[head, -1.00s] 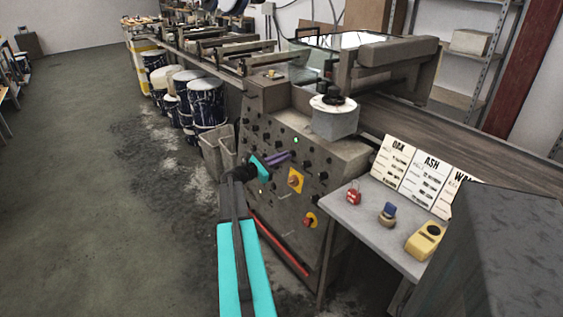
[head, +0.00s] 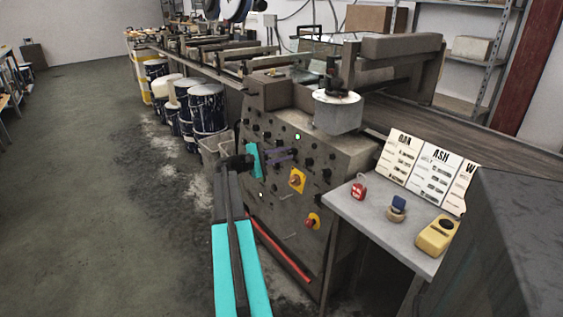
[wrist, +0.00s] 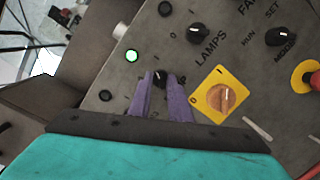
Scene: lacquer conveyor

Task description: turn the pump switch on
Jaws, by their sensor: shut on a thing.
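My gripper (head: 294,151) has purple fingers and reaches the front of the grey control panel (head: 330,160) from the left. In the wrist view its fingers (wrist: 162,82) are shut on a small black knob (wrist: 160,76) with a pale pointer mark. A "0" is printed near this knob, but its name label is hidden, so I cannot read whether it is the pump switch. A lit green lamp (wrist: 132,56) is up and left of the knob. It also shows in the head view (head: 297,136).
A yellow-plated orange rotary switch (wrist: 221,95) is close right of the fingers. The LAMPS knob (wrist: 198,33), another knob (wrist: 281,36) and a red button (wrist: 314,80) are nearby. A side table (head: 380,225) with small items stands right of the panel.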

